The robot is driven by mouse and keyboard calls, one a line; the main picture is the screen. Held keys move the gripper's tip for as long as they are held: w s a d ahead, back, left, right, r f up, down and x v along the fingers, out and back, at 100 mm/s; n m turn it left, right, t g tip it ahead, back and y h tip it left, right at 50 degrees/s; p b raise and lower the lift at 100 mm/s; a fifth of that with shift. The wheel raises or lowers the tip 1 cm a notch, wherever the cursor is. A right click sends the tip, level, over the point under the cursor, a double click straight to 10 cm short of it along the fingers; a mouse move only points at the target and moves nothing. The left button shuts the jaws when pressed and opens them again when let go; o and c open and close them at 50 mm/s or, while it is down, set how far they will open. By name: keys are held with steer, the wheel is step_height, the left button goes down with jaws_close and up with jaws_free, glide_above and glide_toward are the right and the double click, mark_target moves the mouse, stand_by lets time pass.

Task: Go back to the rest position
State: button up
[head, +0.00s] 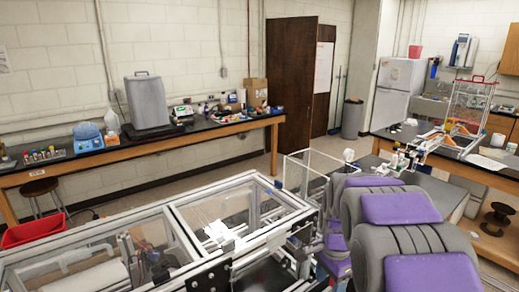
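My arm's grey and purple links fill the lower right of the head view. No gripper fingers can be made out; the links may hide them. The extrusion frame (172,212), metal with clear panels, spans the lower left and middle, close to the left of my arm. White and dark mechanism parts show through its panels. I cannot tell whether my arm touches the frame or anything beside it.
A long dark-topped bench (160,140) runs along the back wall, with a grey covered device (147,101) on it. A red bin (33,231) and a stool (41,188) are at left. Another bench (462,160) stands at right. Open floor shows near the brown door (287,80).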

steer(key=s+a+n+b, duration=0.1)
steer(key=s+n, duration=0.6)
steer(key=s, duration=0.8)
steer(key=s+a+f+n+g+b, duration=0.1)
steer(key=s+n, duration=0.5)
steer(key=s, duration=1)
steer(key=a+b, duration=0.1)
steer(key=a, duration=0.1)
steer(key=shift+s+a+f+n, duration=0.3)
steer(key=shift+n, duration=0.1)
